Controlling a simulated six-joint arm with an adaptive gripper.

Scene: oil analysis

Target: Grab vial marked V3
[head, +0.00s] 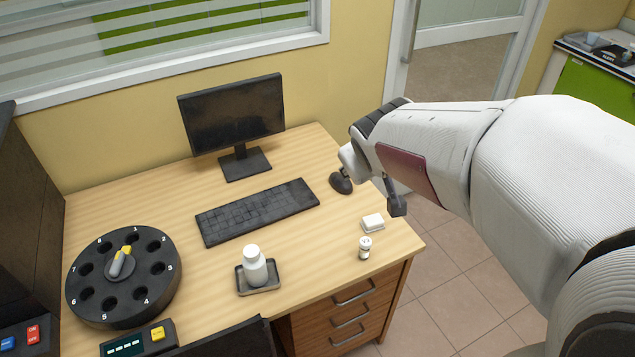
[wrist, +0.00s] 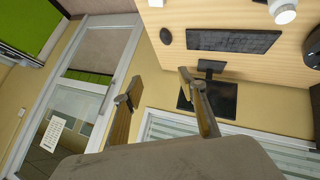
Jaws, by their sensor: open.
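A small white-capped vial (head: 365,248) stands upright near the right front corner of the desk; its label is too small to read. I cannot make out this vial in the wrist view. My gripper (wrist: 153,85) is open and empty, its two fingers apart. In the head view my arm reaches in from the right, and one dark fingertip shows above the desk's right edge, up and right of the vial. The other finger is mostly hidden there.
A small white box (head: 373,222) lies just behind the vial. A white bottle (head: 255,268) stands on a dark tray (head: 274,286). A black numbered carousel (head: 108,308), keyboard (head: 258,211), mouse (head: 340,183) and monitor (head: 232,115) are on the desk.

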